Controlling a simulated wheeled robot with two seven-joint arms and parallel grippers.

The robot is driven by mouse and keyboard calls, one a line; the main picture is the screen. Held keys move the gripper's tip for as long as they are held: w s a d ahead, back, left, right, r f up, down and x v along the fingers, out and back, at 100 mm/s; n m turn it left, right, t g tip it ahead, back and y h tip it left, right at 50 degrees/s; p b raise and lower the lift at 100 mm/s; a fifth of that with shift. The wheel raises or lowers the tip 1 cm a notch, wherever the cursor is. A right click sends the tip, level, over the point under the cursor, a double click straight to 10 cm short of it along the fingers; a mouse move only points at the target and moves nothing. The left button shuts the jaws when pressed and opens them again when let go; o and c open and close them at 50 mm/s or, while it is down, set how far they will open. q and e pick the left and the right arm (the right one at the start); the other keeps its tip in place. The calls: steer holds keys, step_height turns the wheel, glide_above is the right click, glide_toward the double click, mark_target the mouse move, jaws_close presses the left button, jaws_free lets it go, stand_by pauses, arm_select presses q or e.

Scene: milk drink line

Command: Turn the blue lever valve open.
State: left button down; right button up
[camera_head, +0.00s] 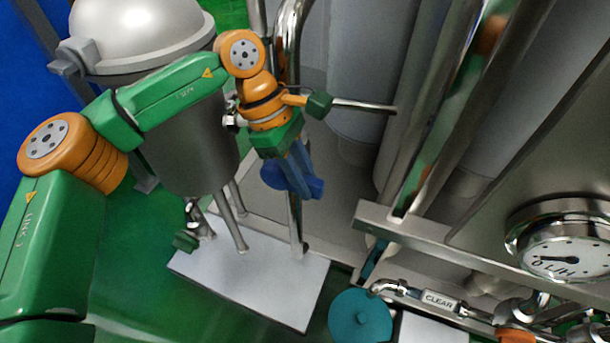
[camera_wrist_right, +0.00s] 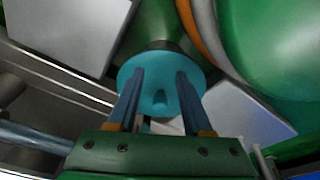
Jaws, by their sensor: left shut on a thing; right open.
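The blue lever (camera_head: 272,176) of the valve shows in the head view beside a vertical steel pipe, above a white plinth. My left gripper (camera_head: 302,182) reaches down onto it from above, with its fingers shut on the lever. The fingers cover part of the lever, and the valve body behind is mostly hidden, so I cannot tell its exact angle. My right gripper (camera_wrist_right: 160,76) shows in the right wrist view, open, with a teal disc (camera_wrist_right: 160,98) visible beyond and between its fingers. I cannot tell whether the fingers touch the disc.
A steel tank (camera_head: 190,140) on legs stands left of the lever. The white plinth (camera_head: 255,275) lies below. Steel pipes and a beam (camera_head: 480,255) fill the right side, with a round gauge (camera_head: 565,255).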

arm_select(q)
steer(key=shift+r, duration=0.1)
steer(key=shift+w+a+r+h, duration=0.15)
steer(key=shift+r+h, duration=0.1)
steer(key=shift+h, duration=0.45)
steer(key=shift+a+r+g+h+p, duration=0.25)
steer(key=shift+r+g+h+p, duration=0.25)
steer(key=shift+h, duration=0.5)
steer(key=shift+w+a+r+g+h+b, duration=0.1)
steer(key=shift+a+g+h+b, duration=0.1)
steer(key=shift+h, duration=0.25)
steer(key=shift+a+r+g+h+b, duration=0.1)
steer(key=shift+h+b, duration=0.05)
steer(key=shift+h, duration=0.3)
steer(key=shift+a+r+h, duration=0.1)
steer(key=shift+r+h, duration=0.05)
steer(key=shift+h, duration=0.15)
steer(key=shift+w+a+r+g+h, duration=0.1)
steer(key=shift+r+g+h, duration=0.05)
steer(key=shift+g+h, duration=0.2)
